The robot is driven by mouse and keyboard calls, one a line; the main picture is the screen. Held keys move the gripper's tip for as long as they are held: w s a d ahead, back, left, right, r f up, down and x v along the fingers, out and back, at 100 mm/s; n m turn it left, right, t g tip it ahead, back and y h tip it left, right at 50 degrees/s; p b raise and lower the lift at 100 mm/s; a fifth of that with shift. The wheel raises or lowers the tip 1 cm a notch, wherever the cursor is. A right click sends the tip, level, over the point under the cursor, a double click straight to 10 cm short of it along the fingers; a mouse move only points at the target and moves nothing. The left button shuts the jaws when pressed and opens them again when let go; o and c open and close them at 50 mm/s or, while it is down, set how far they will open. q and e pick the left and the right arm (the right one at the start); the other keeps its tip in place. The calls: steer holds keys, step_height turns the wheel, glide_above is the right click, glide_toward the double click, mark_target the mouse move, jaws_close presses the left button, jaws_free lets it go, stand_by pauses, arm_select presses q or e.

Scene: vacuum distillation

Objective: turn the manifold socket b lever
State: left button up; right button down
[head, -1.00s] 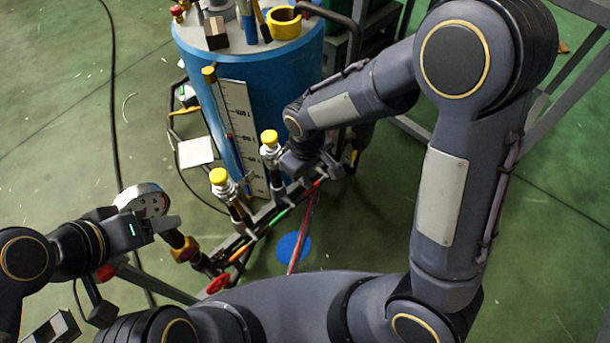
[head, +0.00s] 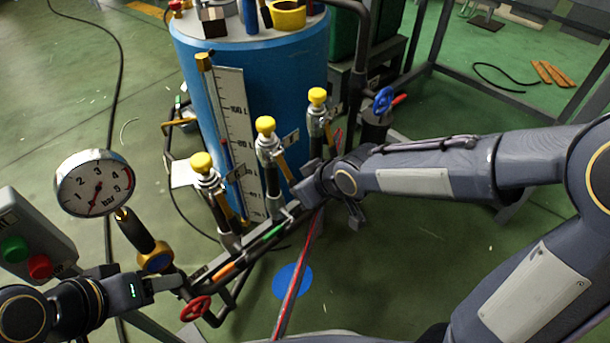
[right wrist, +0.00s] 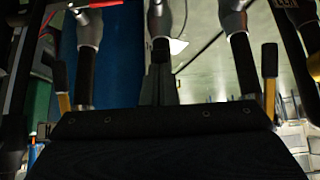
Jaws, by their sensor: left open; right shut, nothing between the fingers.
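The manifold (head: 235,268) runs diagonally below the blue drum, with orange, green and red marked stretches. Three upright fittings with yellow caps stand along it: near left (head: 203,175), middle (head: 267,140) and far right (head: 318,110). Lever-like orange bars show beside the fittings; I cannot read which is socket b. My right gripper (head: 322,190) is shut and empty, close to the manifold's far end, partly hidden by its own wrist. In the right wrist view, dark stems stand beyond my gripper body. My left gripper (head: 165,284) is open, near the gauge stem and red handwheel.
The blue drum (head: 275,85) stands behind the fittings. A pressure gauge (head: 94,183) and a button box (head: 30,245) are at the left. The red handwheel (head: 195,308) sits at the manifold's near end; a blue handwheel (head: 383,101) is at the right.

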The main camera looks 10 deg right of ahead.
arm_select(q)
steer(key=shift+f+b, duration=0.9)
steer(key=shift+f, duration=0.25)
arm_select(e)
steer(key=shift+x, duration=1.3)
arm_select(q)
steer(key=shift+f, duration=0.1)
arm_select(e)
steer(key=shift+f, duration=0.15)
